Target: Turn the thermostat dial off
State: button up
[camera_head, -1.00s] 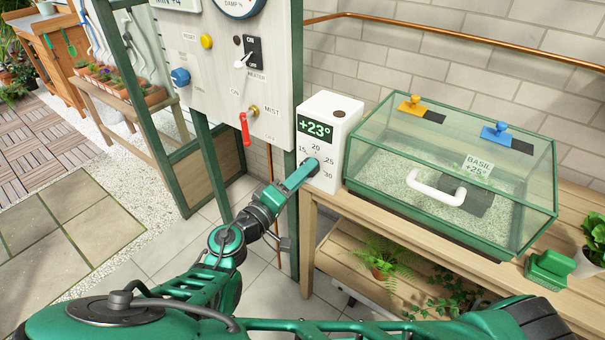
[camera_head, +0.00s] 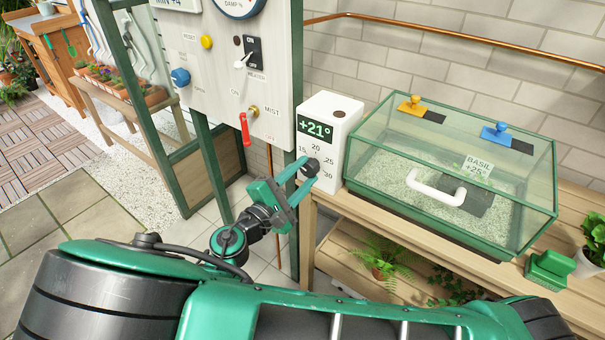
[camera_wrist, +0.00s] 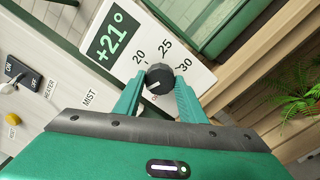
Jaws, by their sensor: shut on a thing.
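The thermostat is a white box (camera_head: 343,112) with a green-on-dark display reading +21° and a printed scale whose legible marks run from 15 to 30. Its black dial (camera_head: 311,167) is low on the front face. In the wrist view the dial (camera_wrist: 159,78) sits between my two green fingertips, with a light pointer line on it. My gripper (camera_head: 301,170) is shut on the dial, one finger on each side. The same gripper shows in the wrist view (camera_wrist: 158,84). The display also shows there, tilted.
A glass propagator case (camera_head: 450,170) with a white handle stands right of the thermostat on the wooden bench (camera_head: 370,208). A white control panel (camera_head: 225,75) with a heater switch (camera_head: 252,52), knobs and a red-handled mist valve (camera_head: 246,128) is close on the left.

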jog(key=n, duration=0.5)
jog(key=shift+a+n, duration=0.15)
jog(key=shift+n, duration=2.35)
jog(key=o, duration=1.1)
jog(key=v, duration=1)
jog(key=shift+s+a, duration=0.15)
jog(key=shift+s, duration=0.1)
jog(key=shift+s, duration=0.1)
